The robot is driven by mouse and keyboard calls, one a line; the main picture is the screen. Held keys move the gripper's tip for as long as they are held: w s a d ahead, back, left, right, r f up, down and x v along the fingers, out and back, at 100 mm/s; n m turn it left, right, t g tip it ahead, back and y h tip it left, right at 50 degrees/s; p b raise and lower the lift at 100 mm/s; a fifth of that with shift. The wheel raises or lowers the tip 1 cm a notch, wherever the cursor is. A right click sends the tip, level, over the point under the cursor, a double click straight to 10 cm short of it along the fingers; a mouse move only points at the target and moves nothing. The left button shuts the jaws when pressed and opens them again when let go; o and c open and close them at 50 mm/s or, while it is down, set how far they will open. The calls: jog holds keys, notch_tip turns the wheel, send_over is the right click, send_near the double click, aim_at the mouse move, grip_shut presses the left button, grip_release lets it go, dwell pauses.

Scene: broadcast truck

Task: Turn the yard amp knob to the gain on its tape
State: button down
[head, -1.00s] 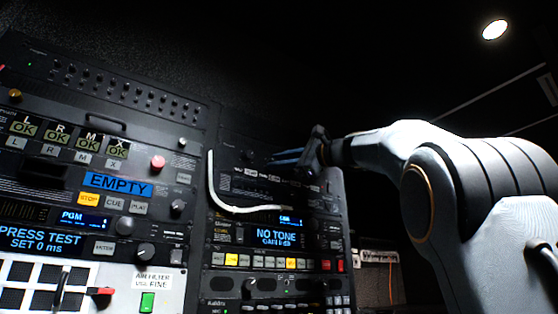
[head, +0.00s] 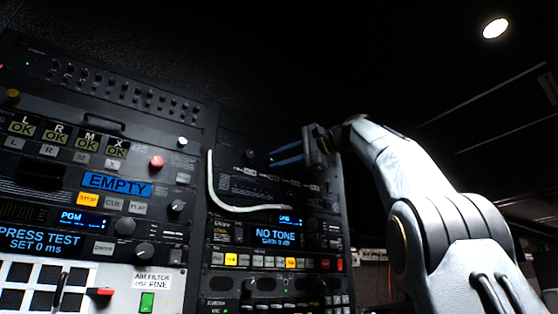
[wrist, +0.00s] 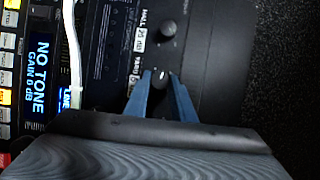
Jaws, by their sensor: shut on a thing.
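The yard amp knob (wrist: 160,76) is a small dark knob with a pale mark on the black panel, between the blue fingertips in the wrist view. My gripper (wrist: 161,82) is shut on it; the fingers (head: 288,155) also reach the panel in the head view. White tape labels (wrist: 138,40) run beside the knobs in the wrist view. I make out "HALL" and "YARD", but the yard gain figure is not clearly legible. The display (head: 277,236) reads "NO TONE, GAIN 0 dB" and also shows in the wrist view (wrist: 40,75).
A second dark knob (wrist: 168,30) sits close to the gripped one. A white cable (head: 213,185) loops across the panel below the fingers. The left rack has many buttons, a red knob (head: 156,161) and an "EMPTY" display (head: 116,184).

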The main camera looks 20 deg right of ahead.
jog(key=shift+f, duration=0.1)
jog(key=c, duration=1.5)
grip_release()
jog(key=b+v, duration=0.2)
jog(key=v, duration=0.5)
jog(key=shift+s+d, duration=0.2)
jog(key=shift+s, duration=0.1)
